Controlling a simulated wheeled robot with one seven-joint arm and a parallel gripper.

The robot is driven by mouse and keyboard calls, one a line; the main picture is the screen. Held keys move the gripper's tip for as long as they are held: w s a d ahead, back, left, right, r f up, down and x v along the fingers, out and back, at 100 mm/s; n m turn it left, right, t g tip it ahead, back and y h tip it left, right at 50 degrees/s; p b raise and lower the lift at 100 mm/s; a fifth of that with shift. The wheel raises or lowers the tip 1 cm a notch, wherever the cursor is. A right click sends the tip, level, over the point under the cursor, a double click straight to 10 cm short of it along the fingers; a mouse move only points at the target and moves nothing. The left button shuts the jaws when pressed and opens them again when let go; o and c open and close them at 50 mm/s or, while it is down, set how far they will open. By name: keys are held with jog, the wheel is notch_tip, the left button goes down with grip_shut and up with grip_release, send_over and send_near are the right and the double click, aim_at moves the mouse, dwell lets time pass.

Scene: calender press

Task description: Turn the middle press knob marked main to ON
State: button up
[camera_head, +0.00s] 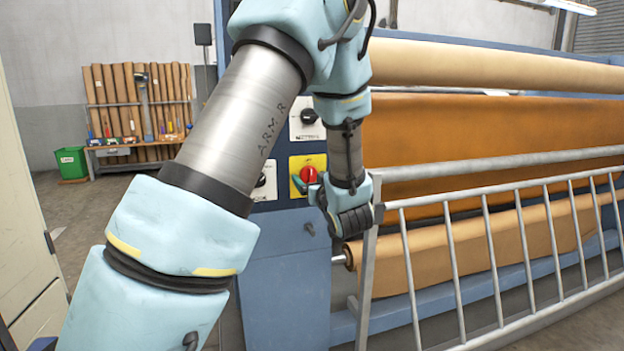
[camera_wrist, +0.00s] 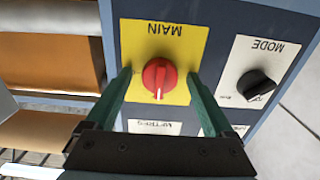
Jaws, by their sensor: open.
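The red main knob (camera_wrist: 160,78) sits on a yellow plate (camera_wrist: 187,38) marked MAIN, which appears upside down in the wrist view. In the head view the red knob (camera_head: 308,175) is on its yellow plate (camera_head: 318,160) on the blue press panel. My gripper (camera_wrist: 160,82) is open, with one green finger on each side of the knob. The fingertips look close to the plate; I cannot tell whether they touch the knob. In the head view my gripper (camera_head: 300,184) is partly hidden by the wrist.
A black mode knob (camera_wrist: 256,86) is on a white plate beside the yellow one. Another black knob (camera_head: 310,117) is above the main knob. A metal guard rail (camera_head: 450,245) stands in front of the fabric rolls, close to my wrist.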

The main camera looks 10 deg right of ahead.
jog(key=shift+c, duration=0.4)
jog(key=c, duration=1.3)
jog(key=m+p, duration=0.3)
jog(key=m, duration=0.1)
jog(key=shift+r+m+p, duration=0.2)
jog(key=shift+m+p, duration=0.1)
jog(key=shift+p, duration=0.05)
jog(key=m+p, duration=0.3)
jog(key=m, duration=0.1)
jog(key=shift+a+m+p, duration=0.1)
jog(key=shift+m+p, duration=0.2)
jog(key=shift+p, duration=0.05)
jog(key=m+p, duration=0.3)
jog(key=m, duration=0.1)
jog(key=shift+r+m, duration=0.1)
jog(key=shift+m, duration=0.2)
jog(key=shift+m+p, duration=1.6)
jog(key=shift+m, duration=0.4)
